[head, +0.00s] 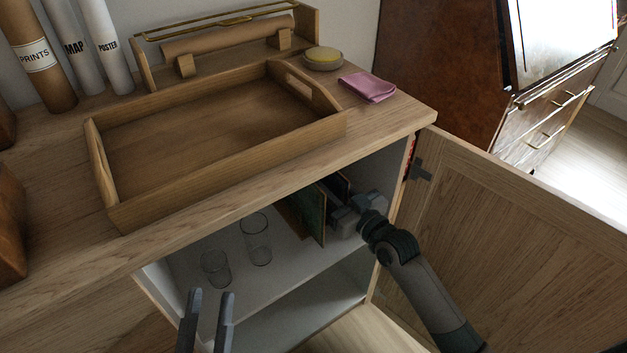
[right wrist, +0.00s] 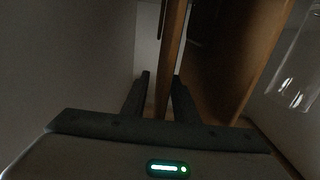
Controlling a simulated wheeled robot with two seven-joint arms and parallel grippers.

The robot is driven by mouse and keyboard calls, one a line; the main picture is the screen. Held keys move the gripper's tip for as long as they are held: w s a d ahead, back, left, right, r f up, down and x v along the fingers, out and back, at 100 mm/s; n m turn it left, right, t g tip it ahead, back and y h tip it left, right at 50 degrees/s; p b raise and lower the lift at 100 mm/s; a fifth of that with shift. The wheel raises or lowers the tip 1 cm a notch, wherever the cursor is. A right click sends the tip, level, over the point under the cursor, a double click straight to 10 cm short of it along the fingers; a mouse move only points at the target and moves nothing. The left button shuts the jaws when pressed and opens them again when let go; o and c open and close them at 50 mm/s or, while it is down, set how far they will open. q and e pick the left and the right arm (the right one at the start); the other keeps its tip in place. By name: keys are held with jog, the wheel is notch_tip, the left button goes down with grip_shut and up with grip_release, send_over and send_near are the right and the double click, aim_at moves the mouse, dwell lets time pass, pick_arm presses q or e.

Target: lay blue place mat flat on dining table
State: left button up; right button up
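No clearly blue place mat shows. Several thin flat panels, one with a green face (head: 313,212), stand upright in the open cabinet, partly hidden by my right gripper. My right gripper (head: 343,212) reaches inside the cabinet beside these panels. In the right wrist view, a thin brown panel (right wrist: 171,55) runs edge-on between the fingers of the right gripper (right wrist: 162,82). A gap shows at its left side, so these fingers look open around it. My left gripper (head: 208,298) is open and empty, in front of the cabinet. The dining table cannot be identified.
Two clear glasses (head: 257,240) (head: 215,268) stand on the cabinet shelf (head: 290,262). The cabinet door (head: 475,230) is swung open at right. Above, the countertop (head: 395,125) holds a wooden tray (head: 225,150), a pink cloth (head: 368,87) and a sponge dish (head: 323,60).

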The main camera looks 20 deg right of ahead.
jog(key=shift+w+a, duration=0.25)
jog(key=shift+w, duration=0.45)
jog(key=shift+c, duration=0.4)
grip_shut()
